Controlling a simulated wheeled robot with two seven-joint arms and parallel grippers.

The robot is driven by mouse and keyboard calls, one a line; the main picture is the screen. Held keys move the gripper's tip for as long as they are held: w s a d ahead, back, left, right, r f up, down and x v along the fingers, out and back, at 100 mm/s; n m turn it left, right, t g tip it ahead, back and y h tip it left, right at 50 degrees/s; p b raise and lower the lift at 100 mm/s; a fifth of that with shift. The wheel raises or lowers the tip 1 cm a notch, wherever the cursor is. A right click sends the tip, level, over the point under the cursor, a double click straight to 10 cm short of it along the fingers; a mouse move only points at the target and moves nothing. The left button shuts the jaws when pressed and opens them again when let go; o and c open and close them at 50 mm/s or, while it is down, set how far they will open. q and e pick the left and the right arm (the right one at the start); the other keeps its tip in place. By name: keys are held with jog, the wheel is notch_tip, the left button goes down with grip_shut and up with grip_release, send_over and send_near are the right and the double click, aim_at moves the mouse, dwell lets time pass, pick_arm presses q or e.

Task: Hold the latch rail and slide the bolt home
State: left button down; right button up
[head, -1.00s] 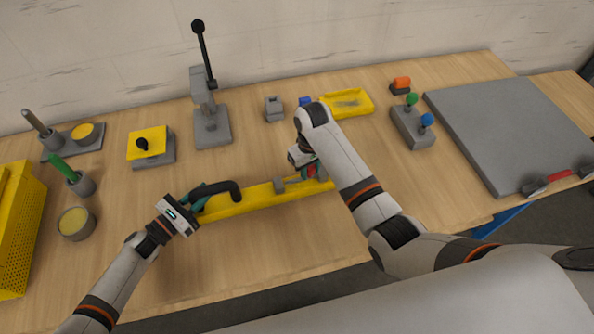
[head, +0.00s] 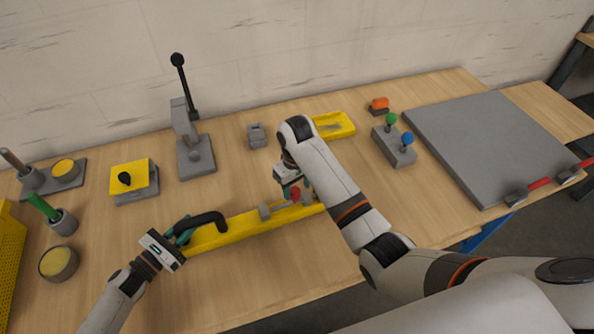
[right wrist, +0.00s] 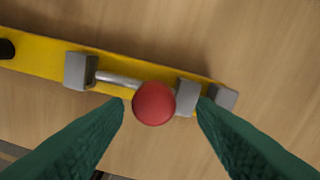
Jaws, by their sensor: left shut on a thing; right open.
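The yellow latch rail (head: 235,229) lies along the front of the table, with a black bent handle (head: 208,219) at its left end. My left gripper (head: 182,238) is shut on the handle. In the right wrist view the rail (right wrist: 38,55) carries grey blocks, and the silver bolt (right wrist: 118,79) runs from the left block (right wrist: 80,70) toward the right-hand blocks. Its red knob (right wrist: 154,103) also shows in the head view (head: 296,195). My right gripper (right wrist: 162,108) is open above the rail, with the knob between its fingers in view; contact cannot be told.
Behind the rail are a grey lever stand (head: 194,155), a small grey block (head: 257,135) and a yellow tray (head: 334,125). A two-knob grey box (head: 393,147) and a grey panel (head: 490,145) are to the right.

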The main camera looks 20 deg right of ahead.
aim_at(297, 190)
jog(key=r, duration=0.7)
jog(key=shift+w+r, duration=0.1)
jog(key=shift+w, duration=0.15)
pick_arm(q)
jog(key=shift+d, duration=0.1)
pick_arm(e)
jog(key=shift+s+d+r, duration=0.1)
jog(key=shift+s+r, duration=0.1)
jog(key=shift+r, duration=0.4)
pick_arm(q)
jog(key=c, duration=1.1)
grip_release()
jog(key=shift+c, duration=0.2)
